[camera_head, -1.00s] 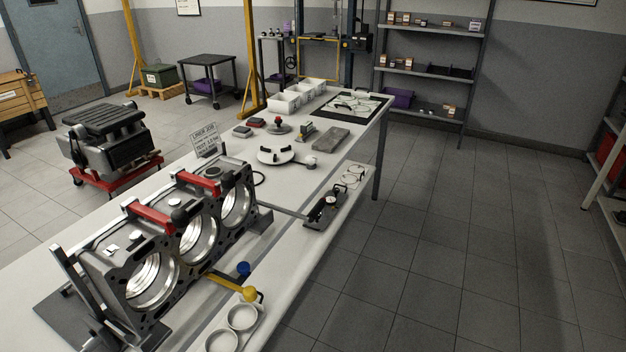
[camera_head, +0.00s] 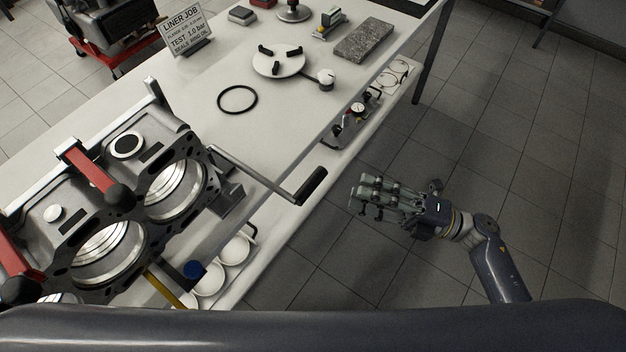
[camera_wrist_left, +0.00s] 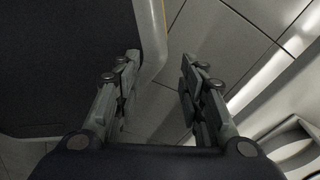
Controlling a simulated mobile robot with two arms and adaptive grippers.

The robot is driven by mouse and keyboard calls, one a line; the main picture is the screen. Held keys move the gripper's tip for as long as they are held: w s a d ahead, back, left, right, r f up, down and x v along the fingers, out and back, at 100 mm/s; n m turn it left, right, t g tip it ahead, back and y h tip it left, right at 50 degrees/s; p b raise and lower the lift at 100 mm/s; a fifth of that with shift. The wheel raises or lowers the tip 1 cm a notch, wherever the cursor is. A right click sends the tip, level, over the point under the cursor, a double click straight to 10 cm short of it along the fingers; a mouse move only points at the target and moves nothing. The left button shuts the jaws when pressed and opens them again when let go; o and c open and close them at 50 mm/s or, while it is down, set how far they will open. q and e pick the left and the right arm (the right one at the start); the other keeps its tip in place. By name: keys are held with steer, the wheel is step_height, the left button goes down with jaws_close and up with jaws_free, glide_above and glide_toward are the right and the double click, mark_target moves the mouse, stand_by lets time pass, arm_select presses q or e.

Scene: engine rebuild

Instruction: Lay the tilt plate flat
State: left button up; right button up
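The engine block (camera_head: 150,190) stands tilted at the left in the head view, its bored face turned toward the front edge of the table. I take the tilt plate to be its mount, mostly hidden under the block. A crank with a black grip (camera_head: 312,186) sticks out to the right of the block. My right gripper (camera_head: 358,201) looks open and empty, right of the crank grip and apart from it, past the table edge. My left gripper (camera_wrist_left: 155,95) is open and empty in the left wrist view. It is not visible in the head view.
The table (camera_head: 215,130) holds a black ring (camera_head: 237,99), a round white plate (camera_head: 272,66), a grey slab (camera_head: 364,40) and a sign (camera_head: 187,32). Round cups (camera_head: 235,250) and a dial gauge (camera_head: 358,110) line the lower front ledge. The floor at right is clear.

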mark_target(318, 184)
steer(key=shift+n+g, duration=0.5)
steer(key=shift+n, duration=0.1)
steer(key=p+x, duration=0.1)
steer(key=x, duration=0.2)
steer(key=s+x, duration=0.1)
steer(key=x, duration=0.2)
steer(key=r+p+x, duration=0.1)
steer(key=x, duration=0.3)
steer(key=shift+s+p, duration=0.2)
steer(key=shift+p, duration=0.1)
steer(key=shift+w+a, duration=0.15)
steer(key=shift+a, duration=0.45)
arm_select(q)
step_height(318, 184, up, 3)
steer(key=shift+s+a+f, duration=0.1)
steer(key=shift+a+f, duration=0.05)
steer(key=shift+s, duration=0.15)
arm_select(e)
jaws_close()
